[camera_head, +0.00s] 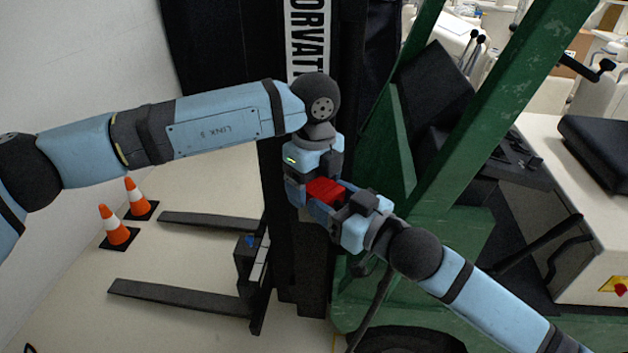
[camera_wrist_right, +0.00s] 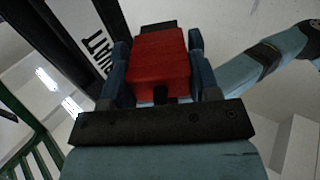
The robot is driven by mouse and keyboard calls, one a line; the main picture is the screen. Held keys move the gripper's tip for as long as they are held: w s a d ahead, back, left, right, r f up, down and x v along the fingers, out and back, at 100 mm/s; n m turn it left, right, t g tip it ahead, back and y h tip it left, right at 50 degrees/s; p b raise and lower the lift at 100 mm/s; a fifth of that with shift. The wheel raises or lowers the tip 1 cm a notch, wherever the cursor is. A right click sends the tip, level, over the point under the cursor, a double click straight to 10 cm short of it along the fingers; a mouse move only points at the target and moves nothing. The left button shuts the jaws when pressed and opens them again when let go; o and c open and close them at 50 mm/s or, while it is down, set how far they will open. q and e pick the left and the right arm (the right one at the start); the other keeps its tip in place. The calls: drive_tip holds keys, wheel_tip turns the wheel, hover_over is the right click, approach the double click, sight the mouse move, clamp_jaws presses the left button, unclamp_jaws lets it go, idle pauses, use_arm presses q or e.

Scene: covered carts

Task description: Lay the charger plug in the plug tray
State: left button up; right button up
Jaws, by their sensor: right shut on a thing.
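A red block-shaped thing (camera_head: 325,190), which I take to be the charger plug, is between my two grippers in the head view. In the right wrist view the red block (camera_wrist_right: 158,66) sits between the two blue fingers of my right gripper (camera_wrist_right: 160,55), which is shut on it. My right gripper (camera_head: 335,200) comes in from the lower right. My left gripper (camera_head: 305,185) points down close beside the red block; its fingers are partly hidden, and I cannot tell whether it touches the block. I see no plug tray in either view.
A green and black forklift (camera_head: 480,150) stands close behind my arms, with two dark forks (camera_head: 180,297) low over the floor. Two orange-white cones (camera_head: 117,228) stand by the left wall. White machinery (camera_head: 560,200) is on the right. Pale floor is open at lower left.

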use_arm(q)
drive_tip(key=c, duration=0.7)
drive_tip(key=shift+c, duration=1)
use_arm(e)
drive_tip(key=o, duration=0.8)
drive_tip(key=shift+c, duration=0.2)
drive_tip(key=o, duration=0.5)
